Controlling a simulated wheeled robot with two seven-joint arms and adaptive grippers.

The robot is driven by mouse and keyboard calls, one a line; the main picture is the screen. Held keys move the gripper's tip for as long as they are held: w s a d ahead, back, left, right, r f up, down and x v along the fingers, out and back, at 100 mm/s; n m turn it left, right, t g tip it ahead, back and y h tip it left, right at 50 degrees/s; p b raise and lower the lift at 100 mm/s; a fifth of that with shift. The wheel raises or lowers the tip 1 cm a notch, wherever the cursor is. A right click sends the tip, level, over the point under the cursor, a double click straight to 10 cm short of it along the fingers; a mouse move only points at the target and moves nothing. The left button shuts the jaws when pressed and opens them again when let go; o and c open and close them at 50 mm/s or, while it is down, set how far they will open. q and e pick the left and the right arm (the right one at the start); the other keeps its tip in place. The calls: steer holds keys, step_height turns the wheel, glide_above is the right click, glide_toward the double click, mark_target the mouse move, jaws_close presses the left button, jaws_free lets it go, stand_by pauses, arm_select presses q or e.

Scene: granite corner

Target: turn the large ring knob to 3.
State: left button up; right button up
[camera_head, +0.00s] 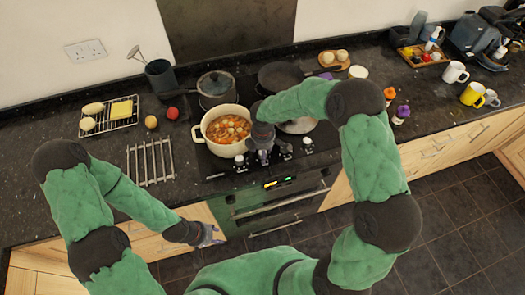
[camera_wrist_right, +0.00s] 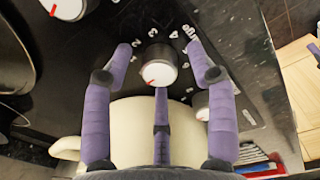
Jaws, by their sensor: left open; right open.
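A white round knob (camera_wrist_right: 157,66) with a red pointer mark stands on the black panel in the right wrist view, with white numbers around it, including 3 and 4. Its red mark points to the lower left, away from the 3. My right gripper (camera_wrist_right: 160,60) is open, with purple fingers on both sides of this knob and one below it; I cannot tell whether they touch it. In the head view my right gripper (camera_head: 263,153) is over the hob's front knobs and hides some of them. My left gripper (camera_head: 209,237) is open and empty, low before the cabinet front.
A cream pot of stew (camera_head: 224,129) stands on the hob close behind my right gripper. Other knobs (camera_head: 240,160) sit along the hob front. A wire rack (camera_head: 150,160) lies left of the hob. The oven (camera_head: 270,204) is below.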

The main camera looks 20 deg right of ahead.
steer(key=c, duration=1.1)
steer(key=shift+c, duration=0.2)
